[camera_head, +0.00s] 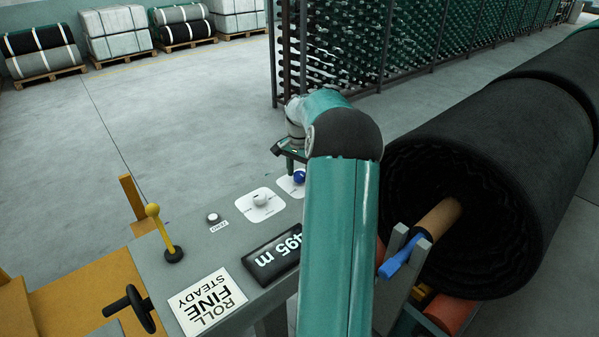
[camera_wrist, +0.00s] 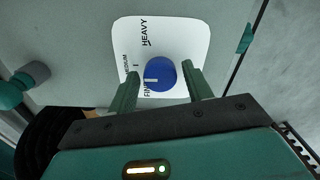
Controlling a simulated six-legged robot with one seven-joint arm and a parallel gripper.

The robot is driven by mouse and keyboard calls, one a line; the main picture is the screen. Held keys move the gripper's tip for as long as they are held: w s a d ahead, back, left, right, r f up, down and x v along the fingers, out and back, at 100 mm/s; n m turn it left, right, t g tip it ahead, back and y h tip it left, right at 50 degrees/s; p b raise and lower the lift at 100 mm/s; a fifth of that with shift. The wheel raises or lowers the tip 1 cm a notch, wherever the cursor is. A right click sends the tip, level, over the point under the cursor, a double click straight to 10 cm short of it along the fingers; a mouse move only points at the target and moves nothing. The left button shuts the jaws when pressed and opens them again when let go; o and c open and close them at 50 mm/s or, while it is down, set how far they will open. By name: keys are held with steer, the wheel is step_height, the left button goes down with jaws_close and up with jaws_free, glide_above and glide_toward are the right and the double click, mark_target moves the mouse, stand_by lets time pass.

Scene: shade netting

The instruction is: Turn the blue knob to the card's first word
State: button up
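The blue knob (camera_wrist: 160,74) sits on a white plate (camera_wrist: 180,35) lettered HEAVY, MEDIUM and FINE. Its white mark points left in the wrist view, close to the FINE lettering. My gripper (camera_wrist: 160,68) is open, one finger on each side of the knob, with gaps visible and no clear contact. In the head view the blue knob (camera_head: 299,177) shows just below my gripper (camera_head: 288,168), and my arm hides part of its plate. The white card (camera_head: 208,301) bears the words ROLL, FINE and STEADY, at the front of the grey console.
A large black netting roll (camera_head: 480,180) stands at right. Open floor lies beyond.

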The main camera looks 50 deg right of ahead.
steer(key=c, duration=0.7)
steer(key=shift+c, duration=0.2)
steer(key=shift+n, duration=0.4)
steer(key=n, duration=1.2)
steer(key=o, duration=1)
steer(key=shift+r, duration=0.15)
